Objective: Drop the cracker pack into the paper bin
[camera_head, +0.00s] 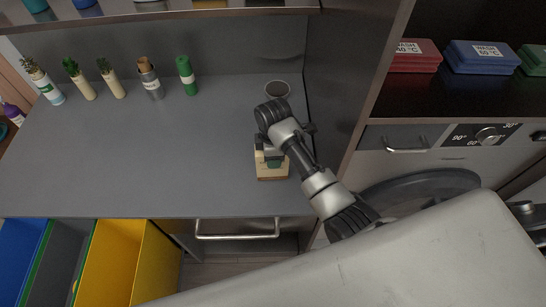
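A small tan pack with a green patch (272,175), which looks like the cracker pack, stands near the front edge of the grey counter. My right gripper (271,157) is directly above it, pointing down, with its fingers at the pack's top. The wrist and fingers hide part of the pack, and I cannot tell whether the fingers are closed on it. At the lower left are a blue bin (18,255), a dark bin with green edges (62,262) and a yellow bin (125,262). No paper label is readable on them. My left gripper is out of view.
A round cup (278,89) stands behind my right gripper, near the side panel. The counter's middle (150,150) is clear. A drawer handle (237,235) sticks out below the front edge.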

